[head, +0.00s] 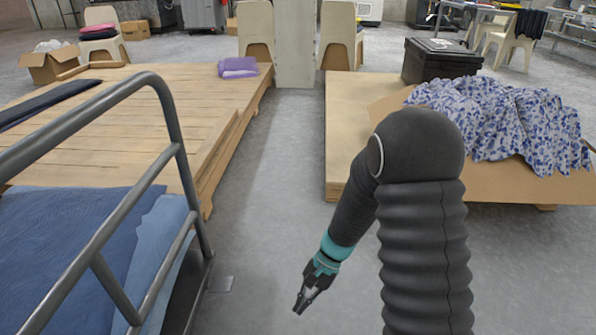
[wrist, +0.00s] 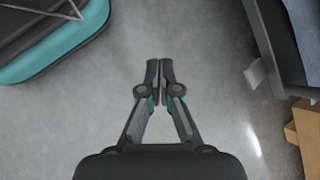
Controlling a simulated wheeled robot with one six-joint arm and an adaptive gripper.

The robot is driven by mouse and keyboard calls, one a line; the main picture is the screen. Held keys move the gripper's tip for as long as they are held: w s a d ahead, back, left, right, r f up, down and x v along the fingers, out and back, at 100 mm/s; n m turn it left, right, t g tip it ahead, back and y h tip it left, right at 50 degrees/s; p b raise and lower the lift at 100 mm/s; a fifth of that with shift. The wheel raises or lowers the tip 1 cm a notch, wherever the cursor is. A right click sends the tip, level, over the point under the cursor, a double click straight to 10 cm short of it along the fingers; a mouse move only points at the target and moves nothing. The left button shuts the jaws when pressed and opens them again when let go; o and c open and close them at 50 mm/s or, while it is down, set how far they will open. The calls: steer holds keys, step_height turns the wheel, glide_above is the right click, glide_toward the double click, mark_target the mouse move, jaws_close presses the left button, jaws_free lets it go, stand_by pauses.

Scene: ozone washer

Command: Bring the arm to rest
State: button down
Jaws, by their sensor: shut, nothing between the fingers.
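My gripper (head: 299,308) is shut and empty. It hangs at the end of my dark arm over the grey floor, pointing down and a little left in the head view. In the wrist view my gripper (wrist: 159,62) shows its two fingertips together, with bare floor beyond them. It touches nothing that I can see.
A metal-railed cart (head: 180,150) with blue cloth stands close on the left. A low wooden platform (head: 120,120) lies behind it. On the right, a platform (head: 345,130) holds a black box (head: 440,62) and blue-patterned cloth (head: 500,120). The floor aisle (head: 275,160) between is clear.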

steer(key=s+d+r+n+t+h+p, duration=0.1)
steer(key=s+d+r+n+t+h, duration=0.1)
steer(key=r, duration=0.8)
steer(key=s+d+r+n+t+h+p, duration=0.1)
steer(key=s+d+r+t, duration=0.3)
steer(key=r, duration=0.7)
steer(key=s+d+r+n+t+h+p, duration=0.2)
steer(key=s+d+r+t, duration=0.2)
steer(key=s+d+r, duration=0.3)
step_height(320, 180, up, 4)
steer(key=shift+d+r+n+h, duration=0.15)
steer(key=shift+d+n+h, duration=0.15)
steer(key=shift+d, duration=0.6)
steer(key=shift+s, duration=0.1)
